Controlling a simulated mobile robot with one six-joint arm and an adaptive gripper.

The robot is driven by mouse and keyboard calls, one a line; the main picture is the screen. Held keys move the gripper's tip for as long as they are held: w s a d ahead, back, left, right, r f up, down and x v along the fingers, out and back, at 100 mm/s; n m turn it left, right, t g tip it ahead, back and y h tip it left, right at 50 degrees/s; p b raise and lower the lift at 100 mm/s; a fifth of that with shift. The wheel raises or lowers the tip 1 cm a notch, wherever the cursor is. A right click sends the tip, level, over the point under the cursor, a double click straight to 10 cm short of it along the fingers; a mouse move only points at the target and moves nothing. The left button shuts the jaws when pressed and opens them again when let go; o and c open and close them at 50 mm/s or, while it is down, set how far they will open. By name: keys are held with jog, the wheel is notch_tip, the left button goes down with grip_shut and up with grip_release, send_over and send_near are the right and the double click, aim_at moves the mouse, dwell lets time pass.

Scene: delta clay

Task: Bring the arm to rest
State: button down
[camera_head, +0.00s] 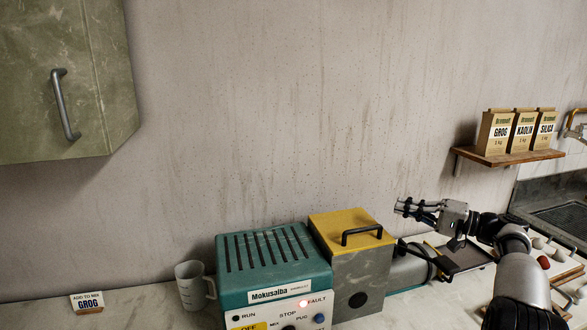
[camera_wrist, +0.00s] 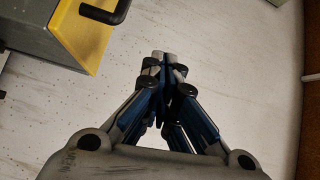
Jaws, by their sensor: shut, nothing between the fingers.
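My gripper (camera_head: 402,207) is raised above the counter at the right in the head view, its fingers pointing left. It is just right of the yellow-lidded box and apart from it. In the wrist view my gripper (camera_wrist: 160,58) has its fingertips together with nothing between them. The pale wall fills most of the wrist view behind the fingers. My arm reaches in from the lower right of the head view.
A teal machine (camera_head: 272,265) with a lit FAULT lamp stands beside a grey box with a yellow lid (camera_head: 350,222). A mug (camera_head: 192,286) and a GROG card (camera_head: 88,302) are left. A shelf (camera_head: 507,157) holds three bags. A green cabinet (camera_head: 60,90) hangs upper left.

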jog(key=s+a+r+g+h, duration=0.2)
jog(key=a+r, duration=0.1)
jog(key=a, duration=0.3)
jog(key=s+a+r+g+h, duration=0.1)
jog(key=s+a+r+h, duration=0.15)
jog(key=a, duration=0.45)
jog(key=s+a+n+g+h, duration=0.1)
jog(key=s+a+g+h, duration=0.45)
jog(key=s, duration=0.85)
jog(key=s+f+n+t+h, duration=0.1)
jog(key=s+f, duration=0.2)
jog(key=s, duration=0.6)
jog(key=s+f+n+t+h, duration=0.1)
jog(key=s+f, duration=0.3)
jog(key=s, duration=0.6)
jog(key=s+f+n+t+h, duration=0.1)
jog(key=s+f+n+h, duration=0.1)
jog(key=s, duration=0.8)
notch_tip(320, 180, down, 2)
jog(key=shift+d+f+h, duration=0.2)
jog(key=shift+f+h, duration=0.05)
jog(key=shift+h, duration=0.35)
